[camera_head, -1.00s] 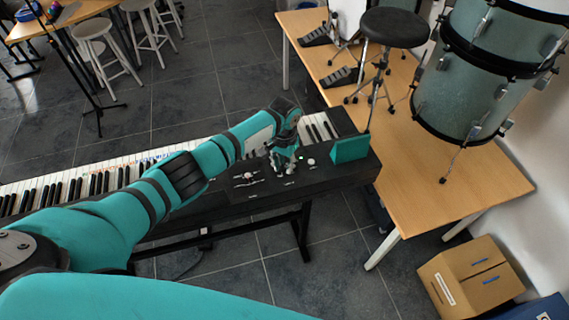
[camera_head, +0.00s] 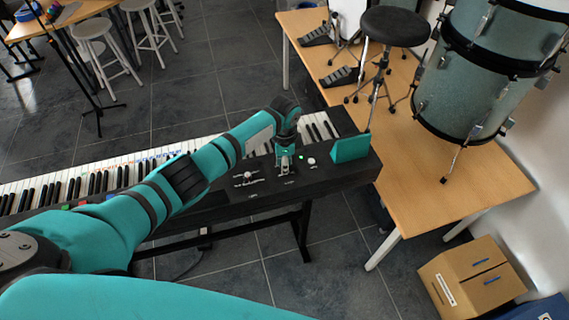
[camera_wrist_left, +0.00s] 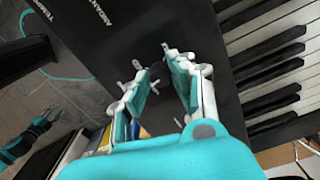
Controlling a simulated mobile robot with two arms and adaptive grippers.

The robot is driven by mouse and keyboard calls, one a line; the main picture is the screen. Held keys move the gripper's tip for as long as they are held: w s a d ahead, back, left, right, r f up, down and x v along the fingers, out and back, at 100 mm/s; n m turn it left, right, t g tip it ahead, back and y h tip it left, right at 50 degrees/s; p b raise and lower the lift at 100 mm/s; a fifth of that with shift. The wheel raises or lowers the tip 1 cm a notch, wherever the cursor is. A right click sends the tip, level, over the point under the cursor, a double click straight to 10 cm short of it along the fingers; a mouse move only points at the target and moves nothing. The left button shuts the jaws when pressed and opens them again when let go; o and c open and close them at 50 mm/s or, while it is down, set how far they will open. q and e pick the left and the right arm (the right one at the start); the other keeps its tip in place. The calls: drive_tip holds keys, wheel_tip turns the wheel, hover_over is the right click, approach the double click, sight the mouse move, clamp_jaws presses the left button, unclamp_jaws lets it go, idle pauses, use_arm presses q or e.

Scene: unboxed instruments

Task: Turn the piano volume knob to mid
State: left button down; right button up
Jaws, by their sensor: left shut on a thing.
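The black piano (camera_head: 320,182) stands in the middle of the head view, with a control panel at its right end. My left gripper (camera_head: 284,168) points down onto this panel, between a dial with a red mark (camera_head: 248,177) and a small white knob (camera_head: 311,161). The knob's setting cannot be read. In the left wrist view the fingers (camera_wrist_left: 164,66) meet the dark panel beside the keys. A teal and black arm end, apparently my right gripper (camera_wrist_left: 42,122), shows small at lower left.
A green light (camera_head: 302,157) and a teal block (camera_head: 350,149) are on the panel right of the gripper. A wooden platform (camera_head: 440,195) with a stool (camera_head: 395,27) and drums (camera_head: 470,90) stands at the right. A cardboard box (camera_head: 470,278) is on the floor.

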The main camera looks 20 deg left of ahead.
use_arm(q)
drive_tip(key=m+b, duration=0.1)
drive_tip(key=m, duration=0.4)
drive_tip(key=shift+m, duration=0.3)
drive_tip(key=m, duration=0.4)
drive_tip(key=shift+w+r+m+b, duration=0.1)
drive_tip(key=shift+m+b, duration=0.3)
drive_tip(key=shift+m, duration=0.3)
drive_tip(key=c, duration=1.2)
unclamp_jaws()
drive_tip(key=shift+c, duration=0.2)
drive_tip(key=shift+o, duration=0.5)
wheel_tip(320, 180, up, 12)
